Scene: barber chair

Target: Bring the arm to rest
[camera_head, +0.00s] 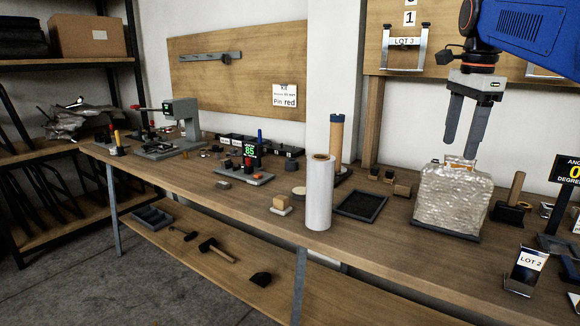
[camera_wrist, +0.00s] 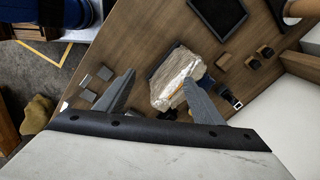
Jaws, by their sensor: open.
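My gripper (camera_head: 468,124) hangs from my arm at the upper right of the head view, fingers pointing down and spread apart. It is above a block wrapped in crinkled clear film (camera_head: 453,197), which sits on a dark base on the workbench (camera_head: 400,256). In the wrist view the wrapped block (camera_wrist: 181,78) shows beyond the two fingers of my gripper (camera_wrist: 165,95). Nothing is seen held between the fingers. In the head view the fingertips are close to the block's top edge; I cannot tell whether they touch it.
A white film roll (camera_head: 319,195) stands left of the block. A dark tray (camera_head: 360,205) lies between them. A "LOT 2" holder (camera_head: 526,270) is at the right front. A board with a "LOT 3" holder (camera_head: 405,47) is behind. The bench front edge near the middle is clear.

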